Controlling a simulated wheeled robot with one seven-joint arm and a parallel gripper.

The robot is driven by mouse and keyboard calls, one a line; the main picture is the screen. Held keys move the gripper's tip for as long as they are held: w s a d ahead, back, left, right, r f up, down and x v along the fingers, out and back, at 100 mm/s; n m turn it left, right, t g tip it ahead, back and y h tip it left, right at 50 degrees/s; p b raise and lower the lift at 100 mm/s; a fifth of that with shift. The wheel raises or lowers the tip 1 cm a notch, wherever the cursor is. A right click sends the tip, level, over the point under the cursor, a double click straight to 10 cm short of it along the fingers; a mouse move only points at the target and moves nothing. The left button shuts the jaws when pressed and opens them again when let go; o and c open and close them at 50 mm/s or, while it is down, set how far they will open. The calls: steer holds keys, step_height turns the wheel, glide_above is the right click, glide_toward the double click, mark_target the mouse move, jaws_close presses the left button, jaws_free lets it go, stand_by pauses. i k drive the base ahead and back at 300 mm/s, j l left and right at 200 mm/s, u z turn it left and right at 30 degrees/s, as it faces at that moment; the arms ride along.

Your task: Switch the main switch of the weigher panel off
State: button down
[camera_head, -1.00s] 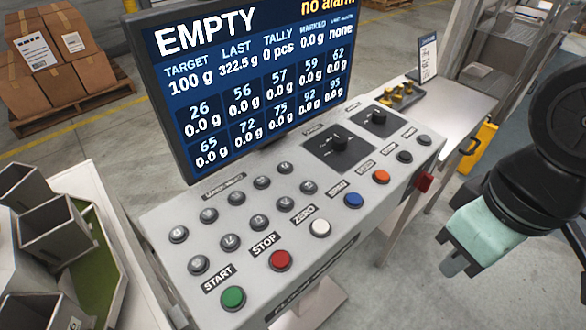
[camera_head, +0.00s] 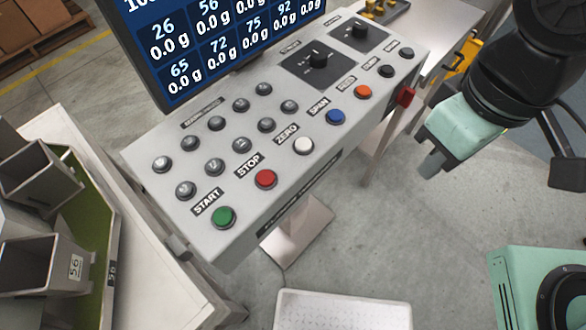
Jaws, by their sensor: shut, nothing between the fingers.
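The weigher panel (camera_head: 215,238) is a light grey sloped console with a screen behind it. A red knob-like part (camera_head: 404,96) sticks out from its right end and looks like the main switch; its setting is too small to read. Two black rotary knobs (camera_head: 318,60) (camera_head: 360,32) sit on dark plates at the back right of the top face. My gripper (camera_head: 431,166) is shut and empty, to the right of the panel and nearer the camera than the red part, apart from it.
A row of buttons runs along the panel's front, including green START (camera_head: 223,216), red STOP (camera_head: 265,178), white ZERO (camera_head: 303,145) and blue SPAN (camera_head: 336,117). The blue screen (camera_head: 220,45) stands behind. Grey bins (camera_head: 40,265) are at left.

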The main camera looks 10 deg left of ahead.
mark_target(405, 98)
steer(key=i+l, duration=0.2)
steer(key=l, duration=0.15)
steer(key=i+l, duration=0.2)
steer(key=l, duration=0.15)
steer(key=i+l+u, duration=0.1)
steer(key=l, duration=0.25)
steer(key=i+l, duration=0.5)
steer(key=l, duration=0.25)
